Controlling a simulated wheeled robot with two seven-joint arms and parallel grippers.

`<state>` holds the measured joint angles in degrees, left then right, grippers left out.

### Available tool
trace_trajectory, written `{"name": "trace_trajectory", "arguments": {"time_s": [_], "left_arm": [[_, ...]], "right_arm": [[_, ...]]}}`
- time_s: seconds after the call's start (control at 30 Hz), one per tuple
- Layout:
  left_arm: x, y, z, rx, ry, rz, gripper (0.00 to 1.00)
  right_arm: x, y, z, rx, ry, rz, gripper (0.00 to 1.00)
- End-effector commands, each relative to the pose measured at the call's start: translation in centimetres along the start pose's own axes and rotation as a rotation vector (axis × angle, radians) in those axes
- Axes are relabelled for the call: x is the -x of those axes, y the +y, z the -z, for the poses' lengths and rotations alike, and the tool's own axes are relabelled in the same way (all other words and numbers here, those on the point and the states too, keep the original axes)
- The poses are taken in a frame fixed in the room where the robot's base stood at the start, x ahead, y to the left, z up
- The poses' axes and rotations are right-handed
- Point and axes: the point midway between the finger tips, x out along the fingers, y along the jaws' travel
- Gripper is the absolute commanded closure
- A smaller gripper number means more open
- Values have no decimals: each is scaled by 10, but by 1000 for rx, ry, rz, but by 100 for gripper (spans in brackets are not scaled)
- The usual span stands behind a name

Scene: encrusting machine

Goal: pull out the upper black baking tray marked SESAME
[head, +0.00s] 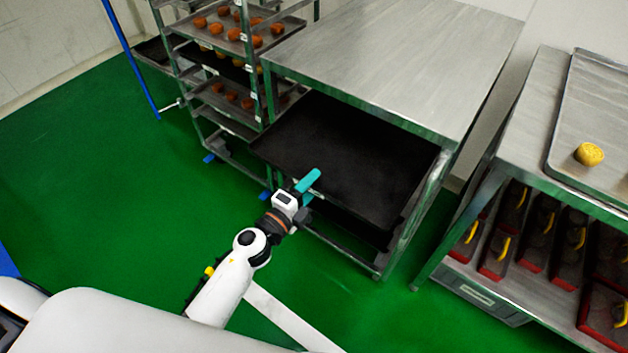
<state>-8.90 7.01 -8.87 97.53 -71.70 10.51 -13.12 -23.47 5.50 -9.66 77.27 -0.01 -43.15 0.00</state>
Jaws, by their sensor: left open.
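The upper black baking tray (350,150) sits under the steel table's top and sticks out past its front. A lower black tray shows partly beneath it, near the front of the frame. No SESAME marking is readable in this view. My left gripper (309,188) is at the front edge of the upper tray, left of the edge's middle, with a teal finger showing over the rim. Its jaws are open; whether they touch the rim cannot be told. My right gripper is not in view.
A steel table (400,60) stands over the trays. A rack (235,80) with trays of orange-brown round pieces stands at left. At right, another table bears a tray (600,100) with a yellow piece; red-edged bins (505,245) sit below. Green floor is clear at left.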

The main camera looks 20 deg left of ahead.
Motion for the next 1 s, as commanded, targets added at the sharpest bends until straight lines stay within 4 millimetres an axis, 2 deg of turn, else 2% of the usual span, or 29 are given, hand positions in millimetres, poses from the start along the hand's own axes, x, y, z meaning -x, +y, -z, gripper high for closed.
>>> {"name": "trace_trajectory", "arguments": {"time_s": [0.17,0.43,0.47,0.73,0.9,1.0], "left_arm": [[-13,0,0,2,-1,0,55],[-14,0,-1,2,-1,0,55],[-14,0,-1,2,-1,0,57],[-14,0,0,1,-1,0,100],[-13,0,0,1,-1,1,100],[-3,-2,0,0,0,3,100]], "right_arm": [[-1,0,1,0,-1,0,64],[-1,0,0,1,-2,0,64],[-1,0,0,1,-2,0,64],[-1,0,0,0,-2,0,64],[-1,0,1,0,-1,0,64],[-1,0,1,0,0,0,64]]}}
